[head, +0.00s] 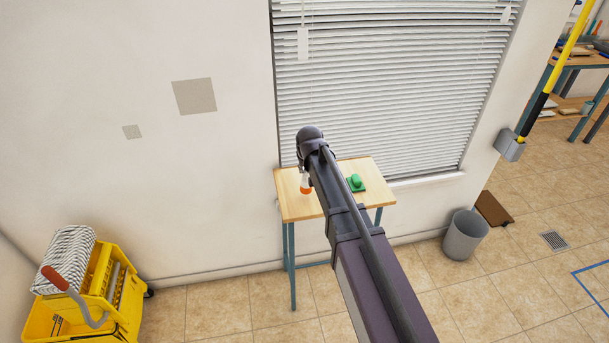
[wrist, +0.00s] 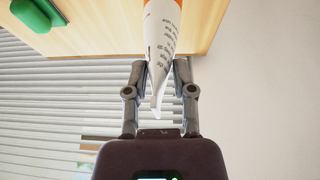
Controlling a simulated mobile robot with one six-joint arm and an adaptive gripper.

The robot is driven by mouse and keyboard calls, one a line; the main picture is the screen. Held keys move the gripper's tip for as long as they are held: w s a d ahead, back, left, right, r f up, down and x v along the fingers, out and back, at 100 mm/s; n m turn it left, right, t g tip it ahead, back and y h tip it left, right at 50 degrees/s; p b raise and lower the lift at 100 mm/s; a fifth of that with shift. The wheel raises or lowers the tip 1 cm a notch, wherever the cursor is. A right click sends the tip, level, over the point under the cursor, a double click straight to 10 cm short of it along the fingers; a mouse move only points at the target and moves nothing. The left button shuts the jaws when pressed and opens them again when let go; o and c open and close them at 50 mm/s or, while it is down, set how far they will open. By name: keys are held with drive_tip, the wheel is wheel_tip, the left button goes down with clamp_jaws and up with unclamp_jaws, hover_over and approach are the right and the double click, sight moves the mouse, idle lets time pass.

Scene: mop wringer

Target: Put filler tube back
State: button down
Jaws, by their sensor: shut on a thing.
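The filler tube (wrist: 163,35) is white with an orange end and dark print. My gripper (wrist: 163,70) is shut on its flat white tail in the wrist view. In the head view the tube (head: 306,184) shows at the left side of my arm's end, orange end down, over the left part of the small wooden table (head: 290,207). I cannot tell whether the orange end touches the tabletop. My gripper's fingers are mostly hidden by my arm in the head view.
A green object (head: 356,183) sits on the table to the right of the tube. A window with blinds (head: 380,80) is behind the table. A yellow mop bucket (head: 85,310) stands at lower left, and a grey bin (head: 464,236) stands right of the table.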

sight(304, 174)
drive_tip(key=shift+w+a, duration=0.15)
drive_tip(key=shift+w, duration=0.05)
drive_tip(key=shift+w+a+f+b, duration=0.3)
drive_tip(key=shift+f+b, duration=0.2)
wheel_tip(304, 174, down, 3)
drive_tip(key=b, duration=0.2)
drive_tip(key=shift+r+b, duration=0.2)
drive_tip(key=shift+b, duration=0.1)
drive_tip(key=shift+c, duration=2.2)
unclamp_jaws()
drive_tip(key=shift+s+r, duration=0.1)
drive_tip(key=shift+r, duration=0.1)
